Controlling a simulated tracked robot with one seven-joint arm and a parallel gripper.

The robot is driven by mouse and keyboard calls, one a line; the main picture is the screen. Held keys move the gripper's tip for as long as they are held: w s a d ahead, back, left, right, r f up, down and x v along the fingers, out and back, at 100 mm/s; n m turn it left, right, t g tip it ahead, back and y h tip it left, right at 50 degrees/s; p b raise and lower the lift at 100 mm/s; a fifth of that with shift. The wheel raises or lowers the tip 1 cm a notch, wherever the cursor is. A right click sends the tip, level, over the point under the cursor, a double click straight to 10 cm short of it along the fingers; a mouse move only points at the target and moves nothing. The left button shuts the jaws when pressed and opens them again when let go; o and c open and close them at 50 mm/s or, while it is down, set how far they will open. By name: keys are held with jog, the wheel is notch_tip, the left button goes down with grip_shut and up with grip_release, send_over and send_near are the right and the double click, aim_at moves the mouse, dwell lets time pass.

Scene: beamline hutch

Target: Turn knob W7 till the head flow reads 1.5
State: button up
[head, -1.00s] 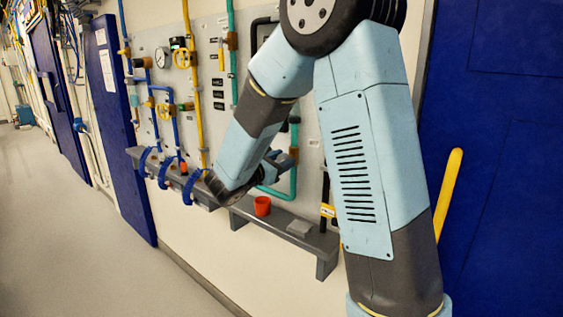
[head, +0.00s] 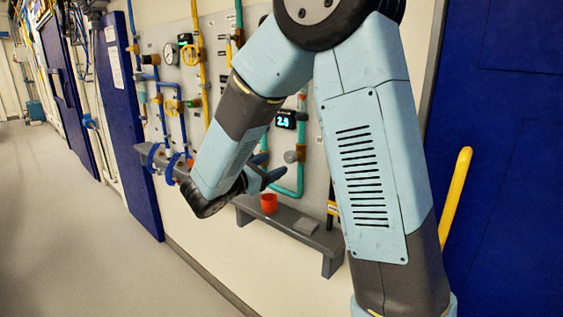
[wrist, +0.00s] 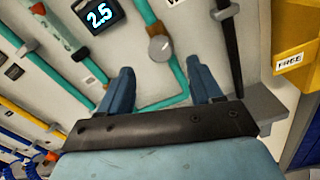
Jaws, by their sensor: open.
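A round grey knob (wrist: 160,47) on a teal pipe sits between and beyond my fingertips in the wrist view. A label above it is cut off after a "W", so I cannot read its number. The knob also shows in the head view (head: 291,156). A black display (wrist: 99,16) left of the knob reads 2.5 in the wrist view; it is small in the head view (head: 285,120). My gripper (wrist: 164,72) is open and empty, its blue fingers pointing at the panel, apart from the knob. In the head view my gripper (head: 267,168) is partly hidden by my forearm.
A grey shelf (head: 322,240) below the panel holds an orange-red cup (head: 269,203) and a grey block (head: 306,226). A yellow bin (wrist: 295,30) labelled FREE is at the right of the wrist view. Teal, yellow and blue pipes cross the panel. The floor at left is clear.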

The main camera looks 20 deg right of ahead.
jog(key=shift+v, duration=2.8)
jog(key=s+d+r+m+g+y, duration=0.1)
jog(key=s+d+m+g+y, duration=0.3)
jog(key=s+d+m+g, duration=0.75)
jog(key=s+r+m+t+y, duration=0.3)
jog(key=s+m+t+y, duration=0.4)
jog(key=s+m+y, duration=0.3)
jog(key=shift+s+r+y, duration=0.15)
jog(key=shift+s+y, duration=0.35)
jog(key=shift+s, duration=0.45)
jog(key=shift+d, duration=0.15)
dwell(1.4)
